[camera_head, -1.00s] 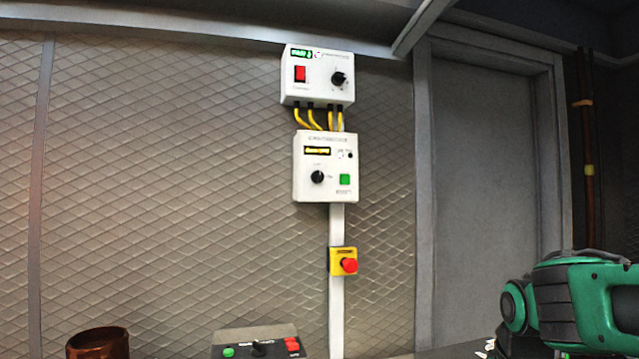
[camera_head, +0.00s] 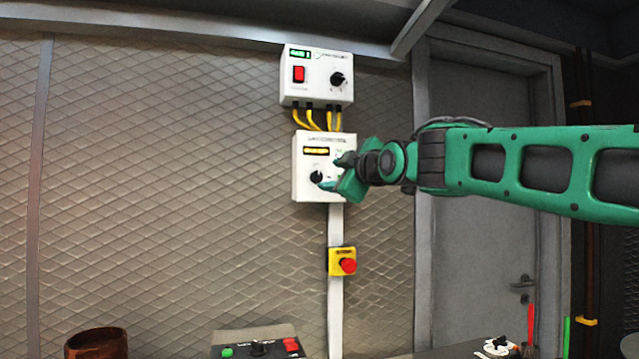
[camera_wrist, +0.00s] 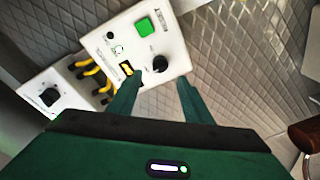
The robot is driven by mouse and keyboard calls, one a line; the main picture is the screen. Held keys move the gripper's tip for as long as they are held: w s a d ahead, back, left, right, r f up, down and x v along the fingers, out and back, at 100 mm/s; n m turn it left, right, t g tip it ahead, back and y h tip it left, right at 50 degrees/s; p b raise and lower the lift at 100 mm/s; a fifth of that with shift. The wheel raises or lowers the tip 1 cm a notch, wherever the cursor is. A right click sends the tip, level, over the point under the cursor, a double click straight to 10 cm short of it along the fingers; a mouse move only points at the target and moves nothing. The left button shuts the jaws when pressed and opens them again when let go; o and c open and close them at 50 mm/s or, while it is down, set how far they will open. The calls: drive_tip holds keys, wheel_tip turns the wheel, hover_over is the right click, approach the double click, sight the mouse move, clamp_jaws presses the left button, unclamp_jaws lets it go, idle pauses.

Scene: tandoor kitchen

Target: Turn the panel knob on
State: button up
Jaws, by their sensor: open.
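The lower white wall panel (camera_head: 306,190) has a black knob (camera_head: 317,177), a lit amber display and a green button, which my gripper hides in the head view. In the wrist view the panel (camera_wrist: 172,38) appears tilted, with its black knob (camera_wrist: 160,64) between and just beyond my fingertips. My gripper (camera_head: 331,173) is open and empty, in front of the panel's right half. In the wrist view the two fingers (camera_wrist: 159,84) stand apart on either side of the knob. I cannot tell whether they touch it.
An upper white box (camera_head: 317,93) with a red switch and another black knob hangs above, joined by yellow cables (camera_head: 315,121). A red emergency button (camera_head: 348,265) on a yellow base is below. A bench control box (camera_head: 256,342) and brown pot (camera_head: 97,343) stand at the bottom.

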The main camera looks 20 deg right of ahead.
sight(320, 177)
drive_tip(key=w, duration=0.5)
drive_tip(key=w+a, duration=0.1)
drive_tip(key=w, duration=0.2)
drive_tip(key=shift+f, duration=0.1)
drive_tip(key=c, duration=1)
drive_tip(key=shift+d, duration=0.2)
drive_tip(key=shift+a, duration=0.15)
